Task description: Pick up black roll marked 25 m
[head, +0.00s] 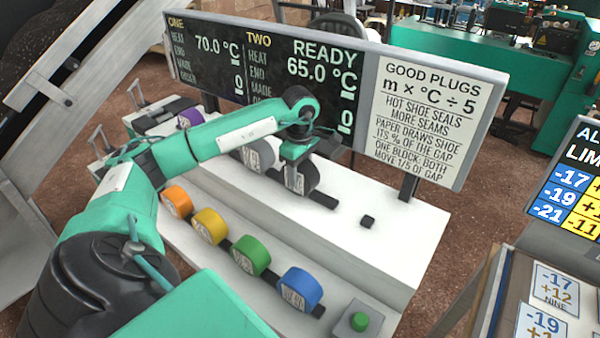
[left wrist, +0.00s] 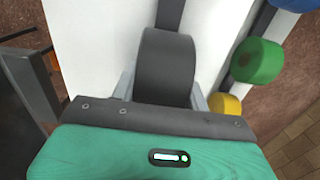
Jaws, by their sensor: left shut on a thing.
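A dark, near-black roll (head: 309,179) stands on edge at the right end of the back row, on or just above a black rail. Its pale label is partly hidden by my gripper, and I cannot read the marking. My left gripper (head: 296,168) reaches down over this roll and is shut on it. In the left wrist view the dark roll (left wrist: 166,62) sits between the two grey fingers of my left gripper (left wrist: 162,92). My right gripper is not in view.
A grey roll (head: 258,155) stands just left, with a purple roll (head: 191,117) farther left. Orange (head: 176,201), yellow (head: 208,226), green (head: 251,256) and blue (head: 300,288) rolls line the front. A display board (head: 270,65) rises behind. A green button (head: 359,321) is front right.

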